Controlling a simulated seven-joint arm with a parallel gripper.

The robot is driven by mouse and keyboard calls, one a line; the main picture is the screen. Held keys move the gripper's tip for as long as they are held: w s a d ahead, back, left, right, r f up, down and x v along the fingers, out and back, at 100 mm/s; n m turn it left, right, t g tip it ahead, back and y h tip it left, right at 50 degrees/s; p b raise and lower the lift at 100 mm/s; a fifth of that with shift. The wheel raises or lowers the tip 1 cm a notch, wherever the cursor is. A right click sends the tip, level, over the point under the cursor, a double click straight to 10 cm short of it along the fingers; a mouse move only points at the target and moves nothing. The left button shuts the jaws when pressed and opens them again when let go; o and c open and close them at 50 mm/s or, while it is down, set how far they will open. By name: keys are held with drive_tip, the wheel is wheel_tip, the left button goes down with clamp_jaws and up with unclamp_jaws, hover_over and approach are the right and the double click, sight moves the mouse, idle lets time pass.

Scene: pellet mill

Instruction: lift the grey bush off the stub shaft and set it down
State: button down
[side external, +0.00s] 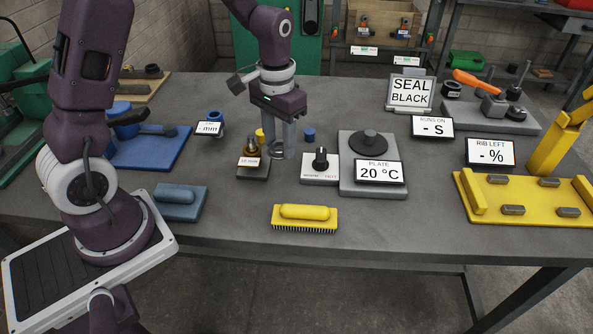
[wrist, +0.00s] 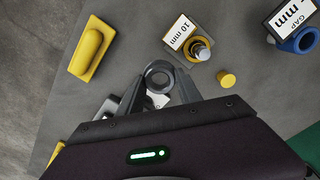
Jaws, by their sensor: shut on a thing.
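My gripper (side external: 282,154) points down over the middle of the table. Its fingers are shut on the grey bush (wrist: 158,78), a dark grey ring with an open bore. The bush also shows low between the fingertips in the side view (side external: 276,154). A short upright shaft (wrist: 201,52) with a brass-coloured base stands beside the gripper, behind a "10 mm" label. In the side view this shaft (side external: 251,146) stands just left of the fingers. The bush is off it and apart from it. I cannot tell whether the bush touches the table.
A small yellow cylinder (wrist: 226,78) and a blue cylinder (side external: 310,134) stand close by. A knob box (side external: 320,168) and the grey plate unit (side external: 372,189) are to the right. A yellow brush (side external: 305,217) lies in front. Bare table lies between the brush and the shaft stand.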

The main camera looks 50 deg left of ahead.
drive_tip(key=w+a+r+n, duration=0.2)
drive_tip(key=a+r+n, duration=0.1)
drive_tip(key=a+n, duration=0.4)
drive_tip(key=w+a+r+n, duration=0.2)
drive_tip(key=a+r+n, duration=0.1)
drive_tip(key=a+n, duration=0.4)
drive_tip(key=shift+w+r, duration=0.2)
drive_tip(key=shift+f, duration=3.55)
drive_tip(key=shift+f, duration=0.5)
drive_tip(key=shift+f, duration=0.15)
